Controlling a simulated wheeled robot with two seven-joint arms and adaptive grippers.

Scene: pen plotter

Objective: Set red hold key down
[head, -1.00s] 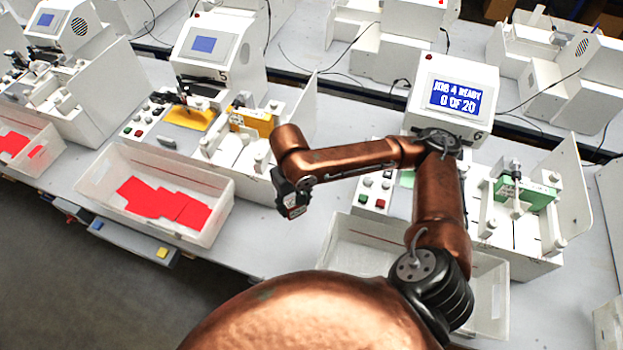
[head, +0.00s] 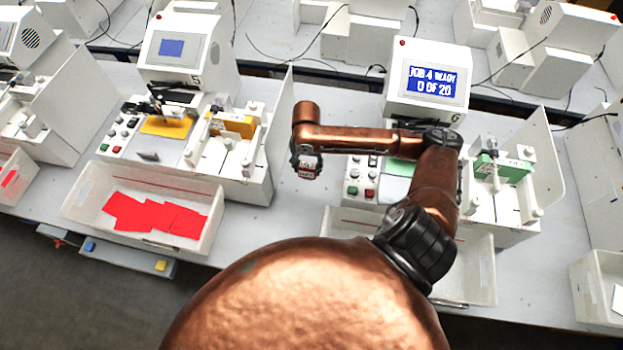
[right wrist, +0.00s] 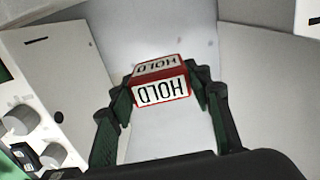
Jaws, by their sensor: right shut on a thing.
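My right gripper (head: 307,170) is shut on the red hold key (right wrist: 160,92). In the right wrist view the key is a small red block with white faces lettered HOLD, between the green fingers of the gripper (right wrist: 165,85). In the head view the key shows small at the end of my copper arm, over the pale strip between station 5 and station 6. A bare pale surface lies beyond the key in the wrist view; its height above that surface is hard to tell. My left gripper is not in view.
Station 6's display (head: 431,82) reads JOB 4 READY, 0 OF 20. Its buttons (head: 353,180) are just right of my gripper. Station 5's white side panel (head: 279,130) stands to the left. A white bin (head: 70,205) holds red sheets. Bare table (head: 285,215) lies below the gripper.

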